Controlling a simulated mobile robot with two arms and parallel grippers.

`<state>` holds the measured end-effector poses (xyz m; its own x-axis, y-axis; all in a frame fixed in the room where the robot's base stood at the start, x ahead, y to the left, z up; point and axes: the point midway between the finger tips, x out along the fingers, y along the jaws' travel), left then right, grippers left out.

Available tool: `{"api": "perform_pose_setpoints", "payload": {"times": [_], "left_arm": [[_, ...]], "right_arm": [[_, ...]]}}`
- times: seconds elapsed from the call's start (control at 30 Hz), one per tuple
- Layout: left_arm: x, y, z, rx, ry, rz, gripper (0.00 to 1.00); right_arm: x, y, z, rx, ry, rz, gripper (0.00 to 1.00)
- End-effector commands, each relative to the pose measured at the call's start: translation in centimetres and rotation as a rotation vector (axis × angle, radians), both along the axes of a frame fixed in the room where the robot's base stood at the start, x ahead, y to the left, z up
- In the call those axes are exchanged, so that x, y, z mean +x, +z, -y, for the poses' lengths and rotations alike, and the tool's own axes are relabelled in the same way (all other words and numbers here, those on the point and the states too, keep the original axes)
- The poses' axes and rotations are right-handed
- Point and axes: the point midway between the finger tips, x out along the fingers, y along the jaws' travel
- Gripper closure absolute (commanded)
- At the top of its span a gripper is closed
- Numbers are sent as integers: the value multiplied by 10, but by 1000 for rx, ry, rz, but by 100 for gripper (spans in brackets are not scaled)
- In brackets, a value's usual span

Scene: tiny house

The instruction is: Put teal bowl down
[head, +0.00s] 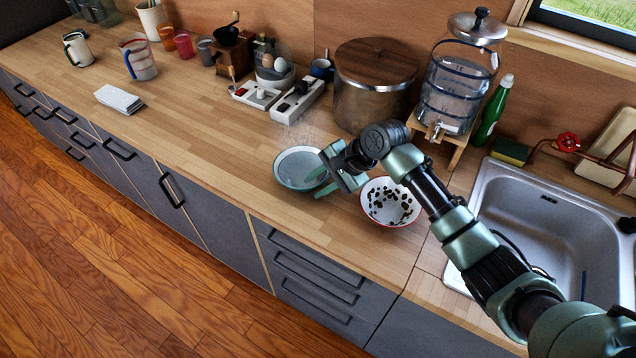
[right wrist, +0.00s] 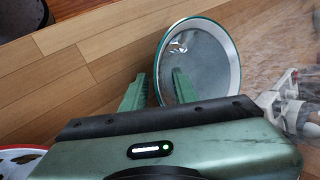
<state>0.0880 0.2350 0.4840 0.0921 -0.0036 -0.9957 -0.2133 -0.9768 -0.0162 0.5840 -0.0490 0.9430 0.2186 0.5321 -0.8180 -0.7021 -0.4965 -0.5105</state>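The teal bowl (head: 297,170), grey-blue inside with a pale rim, sits upright on the wooden counter left of my right gripper (head: 335,178). In the right wrist view the bowl (right wrist: 208,62) shows a teal rim. The two green fingers of my right gripper (right wrist: 158,88) stand apart there, one outside the bowl and one over its inside. The near rim passes between them, with a gap visible. The exact contact under the bowl is hidden. My left gripper is not in view.
A white bowl with a red rim and dark spots (head: 390,203) stands close right of my gripper. A large metal pot (head: 372,95) and power strips (head: 298,100) stand behind. The sink (head: 560,220) is at right. The counter (head: 215,145) left of the teal bowl is clear.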

Motion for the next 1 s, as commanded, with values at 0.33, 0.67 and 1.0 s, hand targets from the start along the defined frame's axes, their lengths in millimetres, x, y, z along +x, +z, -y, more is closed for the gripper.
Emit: {"api": "perform_pose_setpoints", "payload": {"times": [0.33, 0.67, 1.0], "left_arm": [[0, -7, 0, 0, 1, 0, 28], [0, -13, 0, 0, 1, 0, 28], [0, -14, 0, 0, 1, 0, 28]], "right_arm": [[-11, 46, 31, -1, 0, 5, 71], [-24, 92, 60, 0, 0, 2, 71], [-26, 99, 64, 0, 1, 0, 71]]}}
